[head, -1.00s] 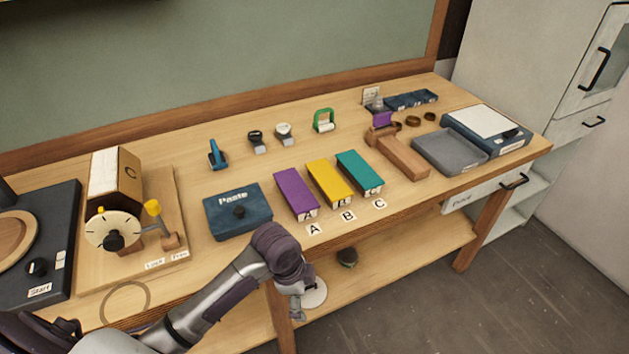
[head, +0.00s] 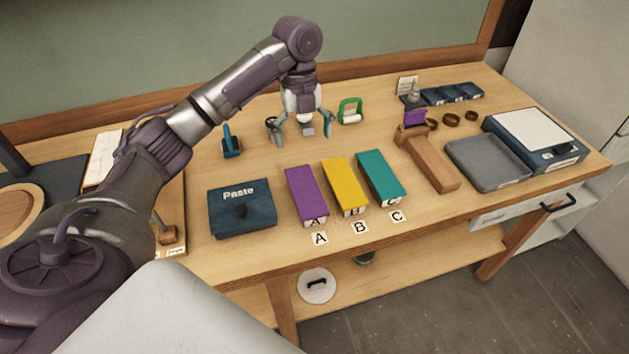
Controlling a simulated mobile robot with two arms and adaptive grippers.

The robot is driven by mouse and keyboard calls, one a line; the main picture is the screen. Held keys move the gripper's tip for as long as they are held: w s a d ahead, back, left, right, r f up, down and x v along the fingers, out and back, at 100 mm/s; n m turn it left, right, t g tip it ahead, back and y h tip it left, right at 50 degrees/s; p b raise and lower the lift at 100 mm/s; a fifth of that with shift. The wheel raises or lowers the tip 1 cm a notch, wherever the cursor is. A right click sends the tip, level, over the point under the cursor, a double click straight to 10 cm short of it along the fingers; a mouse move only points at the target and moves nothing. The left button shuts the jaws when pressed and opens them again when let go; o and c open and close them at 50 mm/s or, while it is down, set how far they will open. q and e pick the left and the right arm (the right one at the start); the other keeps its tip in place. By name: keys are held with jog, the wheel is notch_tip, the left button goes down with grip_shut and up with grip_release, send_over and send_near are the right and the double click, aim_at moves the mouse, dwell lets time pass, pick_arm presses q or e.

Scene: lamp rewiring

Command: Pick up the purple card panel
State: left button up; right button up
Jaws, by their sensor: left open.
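A small upright purple piece (head: 415,117) stands at the wooden stand with a long block (head: 432,163), right of centre. A purple box (head: 306,192) with an A on its front lies on the table at the centre. I cannot tell for sure which of these is the card panel. My left gripper (head: 302,134) is open and points down over the back of the table. It is behind the purple box and left of the small purple piece, apart from both. A small grey and white item (head: 307,129) shows between its fingers. My right gripper is not in view.
A yellow box (head: 345,185) and a teal box (head: 381,177) lie beside the purple box. A blue Paste box (head: 242,208) is to the left. My left arm covers the table's left part.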

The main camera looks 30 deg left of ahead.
pick_arm(q)
jog(key=p, duration=0.2)
send_over(305, 190)
jog(key=f, duration=0.7)
jog(key=shift+w+a, duration=0.4)
jog(key=shift+f, duration=0.5)
jog(key=f, duration=0.1)
jog(key=f+p, duration=0.1)
jog(key=f, duration=0.2)
jog(key=shift+s+d+f+p, duration=0.2)
jog(key=shift+s+d+p, duration=0.05)
jog(key=shift+d+p, duration=0.05)
jog(key=shift+f, duration=0.25)
jog(key=c, duration=1.2)
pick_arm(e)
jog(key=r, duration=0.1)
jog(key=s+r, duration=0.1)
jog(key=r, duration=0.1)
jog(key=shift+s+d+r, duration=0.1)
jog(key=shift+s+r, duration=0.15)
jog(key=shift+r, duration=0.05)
